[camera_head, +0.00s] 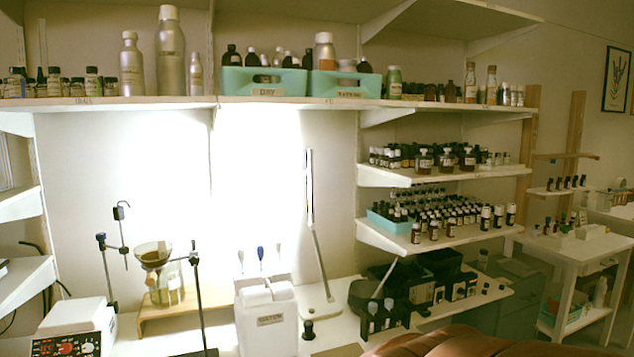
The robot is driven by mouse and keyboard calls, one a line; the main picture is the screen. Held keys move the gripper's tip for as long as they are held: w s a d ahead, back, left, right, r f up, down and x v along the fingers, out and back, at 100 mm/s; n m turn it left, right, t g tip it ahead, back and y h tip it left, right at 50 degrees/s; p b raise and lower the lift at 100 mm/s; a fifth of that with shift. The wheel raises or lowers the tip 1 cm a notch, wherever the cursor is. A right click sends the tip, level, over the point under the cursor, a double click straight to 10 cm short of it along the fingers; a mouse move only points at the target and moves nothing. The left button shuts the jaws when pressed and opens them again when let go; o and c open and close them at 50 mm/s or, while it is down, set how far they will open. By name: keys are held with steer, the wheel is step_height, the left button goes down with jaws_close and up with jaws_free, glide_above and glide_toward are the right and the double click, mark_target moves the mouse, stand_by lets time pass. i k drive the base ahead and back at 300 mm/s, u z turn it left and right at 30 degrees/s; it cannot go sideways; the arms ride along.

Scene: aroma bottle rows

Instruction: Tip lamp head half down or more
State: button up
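The desk lamp stands on the white worktop in the head view. Its slim, bar-shaped lamp head (309,187) points almost straight up, near vertical, and seems lit. A bright white glow covers the wall to its left. The thin lamp arm (322,262) leans slightly and runs down to a flat pale base (320,306) on the worktop. The joint between head and arm is at about mid-height of the lamp. My gripper is not in view, and nothing is seen touching the lamp.
A white canister (267,318) stands left of the lamp base, and a small dark bottle (308,330) in front. Black boxes with bottles (375,306) stand to the right. A glass funnel (153,254) and stands are at left. Shelves of bottles (447,236) project at right.

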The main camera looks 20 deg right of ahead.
mark_target(308, 172)
steer(key=z, duration=0.15)
steer(key=i, duration=1)
steer(key=u, duration=0.6)
